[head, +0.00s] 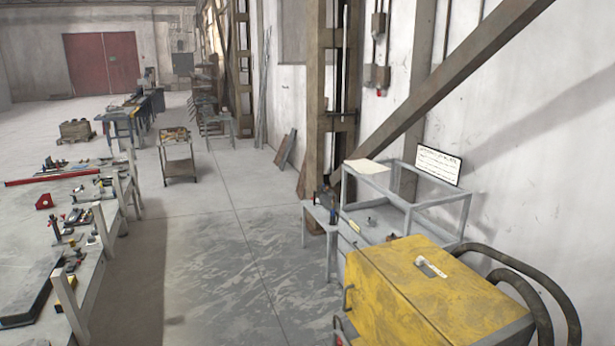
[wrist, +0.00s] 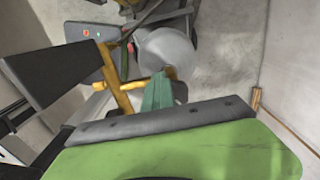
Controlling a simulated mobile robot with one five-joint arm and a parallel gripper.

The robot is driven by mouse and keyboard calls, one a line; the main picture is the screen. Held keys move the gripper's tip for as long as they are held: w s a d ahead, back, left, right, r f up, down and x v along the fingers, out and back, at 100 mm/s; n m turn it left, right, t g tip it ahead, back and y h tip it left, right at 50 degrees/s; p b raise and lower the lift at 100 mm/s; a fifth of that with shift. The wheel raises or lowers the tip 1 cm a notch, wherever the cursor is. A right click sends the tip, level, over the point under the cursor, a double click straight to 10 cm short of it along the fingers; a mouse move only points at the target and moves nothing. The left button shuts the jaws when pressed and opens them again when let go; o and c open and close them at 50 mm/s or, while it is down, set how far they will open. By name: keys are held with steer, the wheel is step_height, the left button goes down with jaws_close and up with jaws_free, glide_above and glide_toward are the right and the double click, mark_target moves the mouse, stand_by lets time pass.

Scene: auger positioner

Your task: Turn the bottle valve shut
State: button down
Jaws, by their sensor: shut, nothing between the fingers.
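My gripper (wrist: 160,84) shows in the wrist view, with teal-green fingers shut together and nothing between them. They stand out from a dark grey bar on a green body. Just beyond the fingertips is a grey rounded body (wrist: 168,50), beside a yellow frame (wrist: 122,95). I cannot tell whether this body is the bottle, or whether the fingers touch anything. I cannot make out a bottle valve in either view. My gripper does not show in the head view.
A yellow cabinet (head: 432,285) with thick dark hoses (head: 535,290) stands at the front right, before a grey-framed bench (head: 440,205). A cluttered workbench (head: 90,265) runs along the left. A small cart (head: 178,160) stands farther back. The floor between is clear.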

steer(key=shift+w+d, duration=0.2)
steer(key=shift+d, duration=0.25)
steer(key=shift+w+d, duration=0.15)
steer(key=shift+d, duration=0.35)
steer(key=shift+w+d, duration=0.15)
steer(key=shift+d, duration=0.35)
steer(key=shift+w, duration=0.1)
step_height(320, 180, up, 6)
steer(key=p, duration=0.6)
steer(key=shift+w, duration=0.3)
steer(key=shift+s, duration=0.1)
